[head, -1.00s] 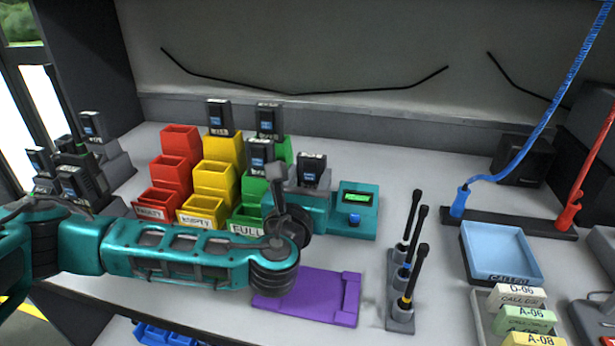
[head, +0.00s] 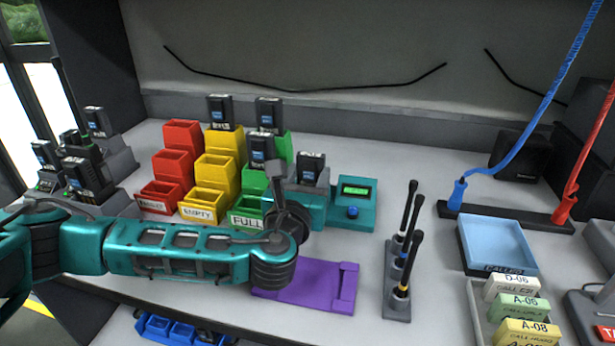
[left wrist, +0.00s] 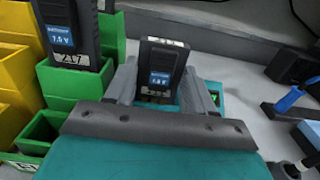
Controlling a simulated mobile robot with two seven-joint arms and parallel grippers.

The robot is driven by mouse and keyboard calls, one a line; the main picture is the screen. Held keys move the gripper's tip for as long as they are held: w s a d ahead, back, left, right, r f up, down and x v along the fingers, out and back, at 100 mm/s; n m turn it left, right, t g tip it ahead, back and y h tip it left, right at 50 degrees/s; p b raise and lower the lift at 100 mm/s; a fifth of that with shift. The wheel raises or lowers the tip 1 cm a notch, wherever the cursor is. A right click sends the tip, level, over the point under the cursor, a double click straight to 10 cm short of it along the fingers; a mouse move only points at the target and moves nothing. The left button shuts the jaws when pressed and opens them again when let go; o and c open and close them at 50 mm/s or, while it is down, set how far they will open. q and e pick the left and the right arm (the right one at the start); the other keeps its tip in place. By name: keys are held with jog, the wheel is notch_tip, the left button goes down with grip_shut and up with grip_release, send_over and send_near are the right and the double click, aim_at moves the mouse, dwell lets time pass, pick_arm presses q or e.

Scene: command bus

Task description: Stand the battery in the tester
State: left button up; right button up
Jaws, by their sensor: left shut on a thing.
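The black battery (head: 311,167) with a blue label stands upright at the left part of the teal tester (head: 357,211), whose screen is lit green. My left gripper (head: 283,190) reaches it from the left and front. In the left wrist view, the two grey fingers (left wrist: 163,93) are shut on the sides of the battery (left wrist: 161,65). The battery's lower end is hidden, so I cannot tell how deep it sits. A small part of the tester (left wrist: 215,98) shows beyond the right finger. My right gripper is not in view.
Red, yellow (head: 213,172) and green bins stand left of the tester, some holding batteries. A charger with batteries (head: 90,178) is at far left. A purple tray (head: 310,286) lies in front, and an antenna stand (head: 397,304) is to the right.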

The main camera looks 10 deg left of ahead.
pick_arm(q)
jog(key=shift+f, duration=0.15)
jog(key=o, duration=1.3)
jog(key=s+p, duration=0.1)
jog(key=s, duration=1.2)
jog(key=shift+p, duration=0.4)
